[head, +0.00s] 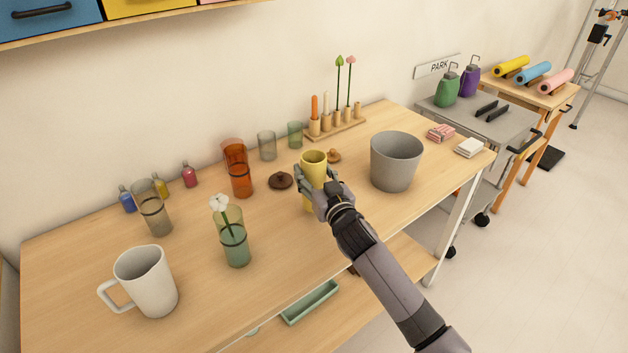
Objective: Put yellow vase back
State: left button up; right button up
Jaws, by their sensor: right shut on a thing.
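The yellow vase (314,160) stands upright at the middle of the wooden table in the head view. My right gripper (312,184) is shut on it, with fingers around its middle; they and the wrist hide part of its body. I cannot tell whether its base touches the table. My left gripper is not in view.
A grey bucket (396,161) stands close on the right. A brown lid (281,180) and an orange glass vase (237,168) are on the left. A green vase with a white flower (234,237) and a white pitcher (148,281) stand nearer the front. A candle rack (336,126) is behind.

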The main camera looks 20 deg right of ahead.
jog(key=shift+f, duration=0.9)
jog(key=shift+f, duration=0.15)
jog(key=o, duration=1.5)
jog(key=shift+f, duration=0.1)
jog(key=shift+o, duration=0.2)
jog(key=shift+s, duration=0.15)
jog(key=s+d+b, duration=0.1)
jog(key=s, duration=1)
jog(key=shift+s+r, duration=0.2)
jog(key=shift+s, duration=0.15)
